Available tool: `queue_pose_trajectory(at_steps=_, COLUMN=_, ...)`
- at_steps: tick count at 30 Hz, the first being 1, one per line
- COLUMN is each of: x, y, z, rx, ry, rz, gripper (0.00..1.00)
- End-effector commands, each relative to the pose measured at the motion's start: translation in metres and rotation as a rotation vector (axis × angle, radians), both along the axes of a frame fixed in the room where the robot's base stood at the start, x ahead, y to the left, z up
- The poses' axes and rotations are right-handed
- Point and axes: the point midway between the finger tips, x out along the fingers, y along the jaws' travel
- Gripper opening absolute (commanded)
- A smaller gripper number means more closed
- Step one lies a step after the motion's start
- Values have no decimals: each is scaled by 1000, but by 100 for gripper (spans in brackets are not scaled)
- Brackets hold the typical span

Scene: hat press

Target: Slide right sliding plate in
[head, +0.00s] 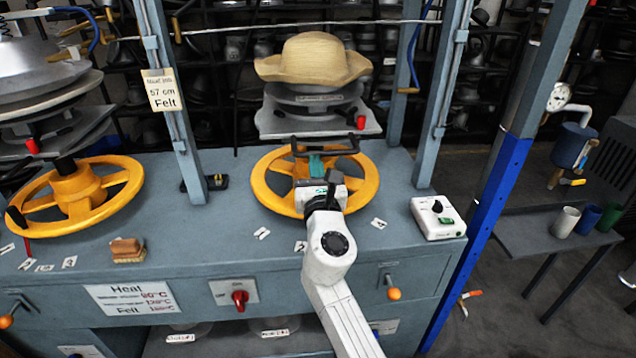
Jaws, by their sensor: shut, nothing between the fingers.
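The right sliding plate (280,126) is a flat grey plate beneath the stacked round metal mould (335,98) that bears a straw-coloured hat (312,58). Its front part sticks out toward me, and a red knob (361,122) sits at its front right. A dark bar handle (345,150) shows just below the plate's front edge. My gripper (317,160) is shut and empty, close to this bar and in front of the plate, above the yellow handwheel (368,185). Whether its fingertips touch the bar or plate, I cannot tell. My wrist hides part of the wheel.
A second press with its own plate and yellow wheel (125,176) stands at the left. Blue-grey posts (170,90) flank the right press. A white control box (437,217) sits at the right of the bench (220,235). A side table (535,228) with cups is farther right.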

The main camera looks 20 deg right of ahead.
Motion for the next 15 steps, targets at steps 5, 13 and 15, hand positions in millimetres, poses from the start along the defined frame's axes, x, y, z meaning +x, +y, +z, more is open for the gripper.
queue_pose_trajectory(at_steps=5, x=9, y=-2, z=0, rx=-2, ry=0, rz=0, gripper=0)
queue_pose_trajectory(at_steps=13, x=11, y=-3, z=3, rx=-2, ry=-2, rz=2, gripper=0)
queue_pose_trajectory(at_steps=15, x=11, y=-3, z=2, rx=-2, ry=-1, rz=2, gripper=0)
